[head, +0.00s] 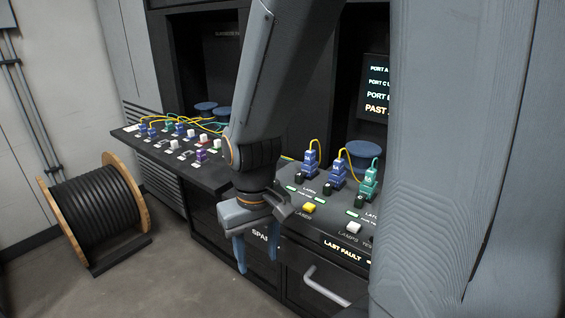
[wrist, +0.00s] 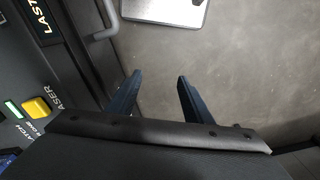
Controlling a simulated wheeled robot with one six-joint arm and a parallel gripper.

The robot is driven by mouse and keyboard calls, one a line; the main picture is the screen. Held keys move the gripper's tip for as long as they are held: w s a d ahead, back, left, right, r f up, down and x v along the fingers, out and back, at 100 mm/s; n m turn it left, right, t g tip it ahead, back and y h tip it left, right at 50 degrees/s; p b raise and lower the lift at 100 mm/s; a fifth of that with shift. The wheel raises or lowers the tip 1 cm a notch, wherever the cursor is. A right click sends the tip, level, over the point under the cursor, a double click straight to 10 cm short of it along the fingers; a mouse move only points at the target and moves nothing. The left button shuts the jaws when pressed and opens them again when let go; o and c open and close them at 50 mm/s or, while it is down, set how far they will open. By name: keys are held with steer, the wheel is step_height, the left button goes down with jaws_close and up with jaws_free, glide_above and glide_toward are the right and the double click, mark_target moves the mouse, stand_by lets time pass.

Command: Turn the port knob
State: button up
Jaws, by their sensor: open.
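My gripper (head: 257,254) hangs below my arm in the head view, its two blue fingers pointing down in front of the bench's front edge. In the wrist view my gripper (wrist: 160,77) shows its fingers apart, with only bare floor between them. It touches nothing. I cannot make out a part clearly labelled as the port knob. Small dark blocks stand beside the blue connectors (head: 310,163) and the green connector (head: 370,181) on the right console (head: 318,222). My column hides the console's right end.
A yellow laser button (head: 309,208) and a white button (head: 352,228) sit on the console. A drawer handle (head: 327,286) sticks out below. A left shelf (head: 216,181) holds several connectors and cables. A cable drum (head: 95,208) stands on the floor at left. A screen (head: 376,88) is partly hidden.

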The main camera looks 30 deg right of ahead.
steer(key=w+d+r+m+p, duration=0.2)
steer(key=w+d+r+m, duration=0.1)
steer(key=w+d+r, duration=0.1)
steer(key=w+d+r+m+p, duration=0.2)
steer(key=w+d+r, duration=0.1)
steer(key=w+r, duration=0.2)
steer(key=w+d+r+m+p, duration=0.3)
steer(key=w+d+r, duration=0.1)
steer(key=w+r, duration=0.1)
steer(key=shift+w+d+r+m, duration=0.15)
steer(key=shift+d+r+m, duration=0.15)
steer(key=shift+r, duration=0.3)
steer(key=shift+d, duration=0.1)
steer(key=shift+f, duration=0.4)
step_height(320, 180, down, 7)
steer(key=shift+r+p, duration=0.15)
steer(key=shift+p, duration=0.7)
steer(key=shift+c, duration=0.5)
steer(key=c, duration=1)
